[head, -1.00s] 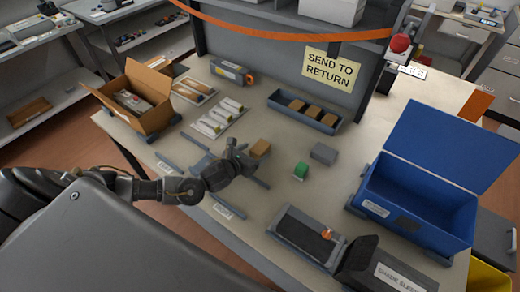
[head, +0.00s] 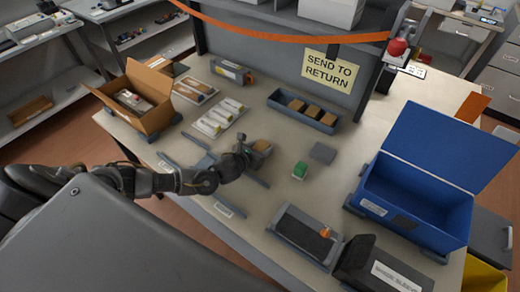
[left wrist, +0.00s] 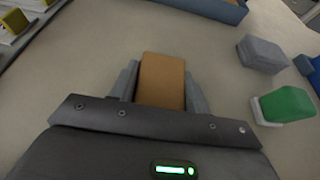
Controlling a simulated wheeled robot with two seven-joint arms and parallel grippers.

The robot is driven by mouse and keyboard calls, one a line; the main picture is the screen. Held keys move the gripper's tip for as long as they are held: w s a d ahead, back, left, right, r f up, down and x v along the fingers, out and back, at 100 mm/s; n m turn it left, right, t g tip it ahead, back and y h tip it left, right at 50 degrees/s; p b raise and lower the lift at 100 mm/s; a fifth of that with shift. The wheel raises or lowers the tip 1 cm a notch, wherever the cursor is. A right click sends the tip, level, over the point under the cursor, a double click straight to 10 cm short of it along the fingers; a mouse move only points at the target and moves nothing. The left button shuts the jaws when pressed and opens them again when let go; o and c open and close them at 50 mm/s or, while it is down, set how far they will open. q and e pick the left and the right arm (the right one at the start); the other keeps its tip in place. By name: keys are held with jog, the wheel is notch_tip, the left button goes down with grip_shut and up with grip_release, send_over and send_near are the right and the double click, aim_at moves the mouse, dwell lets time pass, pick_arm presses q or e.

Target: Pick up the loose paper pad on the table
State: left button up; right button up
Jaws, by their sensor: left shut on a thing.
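The loose paper pad (head: 262,145) is a small brown block near the middle of the table. My left gripper (head: 252,154) is at it, low over the table. In the left wrist view the pad (left wrist: 162,80) sits between the two grey fingers of my left gripper (left wrist: 163,88), which are shut on it, one on each side. Its near end is hidden by the gripper body. I cannot tell whether the pad still touches the table. My right gripper is not in view.
A grey block (head: 322,152) and a green block (head: 300,169) stand to the right of the pad. A blue tray (head: 276,104) with brown blocks lies behind. A blue open bin (head: 415,225) is at right, a cardboard box (head: 152,118) at left. A dark grey tray (head: 287,240) lies in front.

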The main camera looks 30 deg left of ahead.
aim_at(260, 146)
pick_arm(q)
jog(key=shift+r, duration=0.15)
jog(key=shift+c, duration=0.2)
jog(key=shift+r, duration=0.25)
notch_tip(260, 146, up, 2)
jog(key=shift+r, duration=0.25)
jog(key=w+r+b+v, duration=0.1)
jog(key=r+b+v, duration=0.2)
jog(key=v, duration=1.3)
jog(key=shift+s+d+r+b, duration=0.15)
jog(key=shift+d+r+b, duration=0.05)
jog(key=shift+b, duration=0.3)
